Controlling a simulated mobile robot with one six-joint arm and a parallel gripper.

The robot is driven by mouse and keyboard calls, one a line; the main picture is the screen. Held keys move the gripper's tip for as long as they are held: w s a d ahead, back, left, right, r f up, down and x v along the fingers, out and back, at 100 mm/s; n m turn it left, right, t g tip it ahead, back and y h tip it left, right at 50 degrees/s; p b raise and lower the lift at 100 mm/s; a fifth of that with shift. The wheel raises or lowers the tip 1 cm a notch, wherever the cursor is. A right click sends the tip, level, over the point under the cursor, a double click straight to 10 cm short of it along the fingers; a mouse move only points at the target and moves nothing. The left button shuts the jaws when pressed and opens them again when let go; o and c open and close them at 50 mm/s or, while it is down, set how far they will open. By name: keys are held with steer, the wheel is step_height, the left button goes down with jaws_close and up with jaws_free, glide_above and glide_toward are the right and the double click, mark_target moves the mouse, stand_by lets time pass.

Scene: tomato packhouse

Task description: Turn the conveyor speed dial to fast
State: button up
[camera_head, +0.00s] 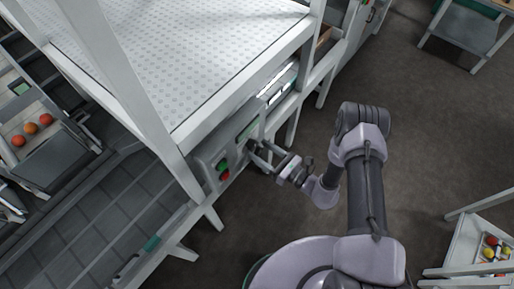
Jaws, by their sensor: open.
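The control panel (209,164) is on the side of the white machine frame, left of my arm. It carries a green button (222,165) and a red button (225,175). My gripper (255,152) reaches toward the panel's right part, with its fingers apart and nothing seen between them. A small dark shape, possibly the speed dial, lies at the fingertips; the fingers partly hide it, so I cannot tell its setting or whether they touch it.
A white perforated table top (190,60) and its posts stand above the panel. A grey conveyor (75,225) runs at left, near a tray with tomatoes (31,128). A white stand (462,245) with fruit is at lower right.

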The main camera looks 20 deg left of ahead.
steer(key=shift+x, duration=1.25)
steer(key=shift+w, duration=0.15)
steer(key=shift+c, duration=0.5)
jaws_close()
steer(key=m+b, duration=0.2)
steer(key=m, duration=0.2)
steer(key=shift+d+f+m, duration=0.1)
steer(key=shift+m, duration=0.3)
steer(key=m+b, duration=0.1)
steer(key=m, duration=0.3)
steer(key=shift+w+m, duration=0.1)
steer(key=shift+m, duration=0.6)
